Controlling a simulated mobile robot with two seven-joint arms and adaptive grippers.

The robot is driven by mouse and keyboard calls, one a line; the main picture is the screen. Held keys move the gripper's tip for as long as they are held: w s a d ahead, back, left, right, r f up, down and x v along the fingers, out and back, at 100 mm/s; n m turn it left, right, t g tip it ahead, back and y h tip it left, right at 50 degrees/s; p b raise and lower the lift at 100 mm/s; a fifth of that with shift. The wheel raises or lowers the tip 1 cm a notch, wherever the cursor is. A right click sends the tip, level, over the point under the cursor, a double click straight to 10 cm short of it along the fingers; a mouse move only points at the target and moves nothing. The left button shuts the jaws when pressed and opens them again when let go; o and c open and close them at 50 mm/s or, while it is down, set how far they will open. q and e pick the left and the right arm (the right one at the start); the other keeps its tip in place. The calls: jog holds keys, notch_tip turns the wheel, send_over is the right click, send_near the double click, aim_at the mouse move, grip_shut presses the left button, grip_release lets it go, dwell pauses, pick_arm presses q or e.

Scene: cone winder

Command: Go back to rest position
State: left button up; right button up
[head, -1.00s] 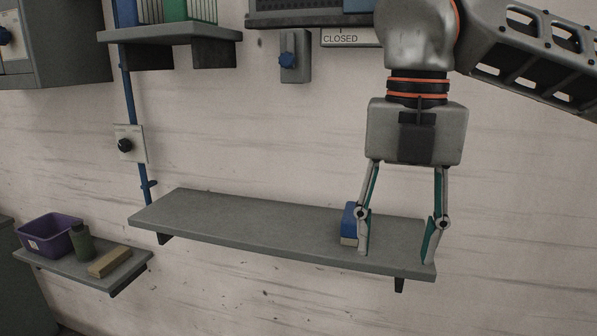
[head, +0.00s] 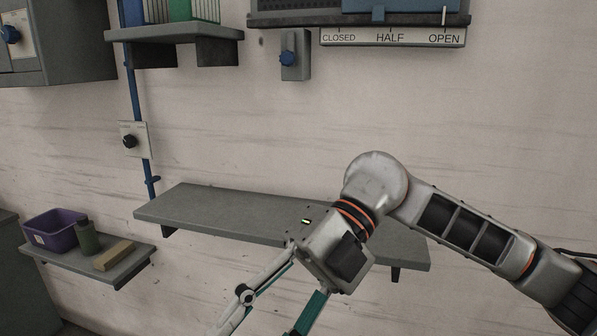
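My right gripper (head: 258,322) hangs at the bottom centre, in front of the long grey shelf (head: 215,212). Its two fingers are spread wide and point down to the left. The fingertips run off the bottom edge, and no object shows between the visible parts of the fingers. My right arm comes in from the lower right and covers part of the shelf's right half. The blue block seen there earlier is not visible now; the arm covers that spot. My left gripper is not in view.
A small lower shelf at left holds a purple bin (head: 52,231), a green bottle (head: 87,238) and a tan block (head: 113,254). Above are a shelf (head: 172,33) with blue and green items, a blue-knobbed box (head: 294,56) and a CLOSED/HALF/OPEN plate (head: 392,38). The long shelf's left half is clear.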

jog(key=a+r+m+g+y, duration=0.15)
jog(key=a+r+y, duration=0.25)
jog(key=y, duration=0.4)
jog(key=w+d+m+t+y, duration=0.2)
jog(key=w+m+t+y, duration=0.4)
jog(key=w+m+y, duration=0.15)
jog(key=w+d+f+m+t+h, duration=0.5)
jog(key=w+f+m+t, duration=0.1)
jog(key=f+m+t, duration=0.4)
jog(key=w+d+f+m+t+h, duration=0.55)
jog(key=f+m+t, duration=0.3)
jog(key=t, duration=0.25)
jog(key=s+d+f+m+g+h, duration=0.1)
jog(key=s+d+f+m+h, duration=0.25)
jog(key=f, duration=0.65)
jog(key=s+d+f+m+g+h, duration=0.1)
jog(key=d+f+m+h, duration=0.2)
jog(key=d+f+h, duration=0.5)
jog(key=s+d+f+m+g, duration=0.1)
jog(key=s+d+f+g, duration=0.1)
jog(key=s+f, duration=0.4)
jog(key=s+d+f+g, duration=0.3)
jog(key=s+f, duration=0.4)
jog(key=f, duration=0.3)
jog(key=shift+s+f+m, duration=0.15)
jog(key=shift+f+m, duration=0.15)
jog(key=shift+m, duration=0.1)
